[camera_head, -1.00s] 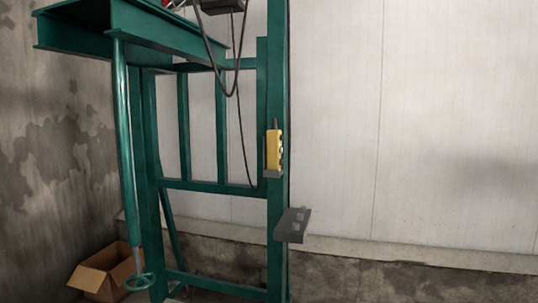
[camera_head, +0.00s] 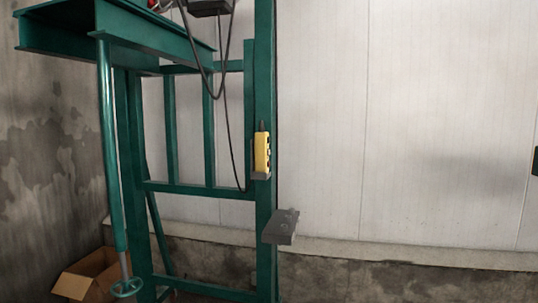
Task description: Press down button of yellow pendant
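The yellow pendant (camera_head: 261,152) hangs upright on a green post (camera_head: 264,80) near the middle of the picture. Its dark buttons are along its right edge, too small to tell apart. A grey holder is at its lower end. Neither of my grippers shows in the head view, so nothing of mine is seen touching the pendant.
A grey box-like shelf (camera_head: 281,227) sticks out from the post below the pendant. A cardboard box (camera_head: 92,276) is at lower left. Black cables hang near the post.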

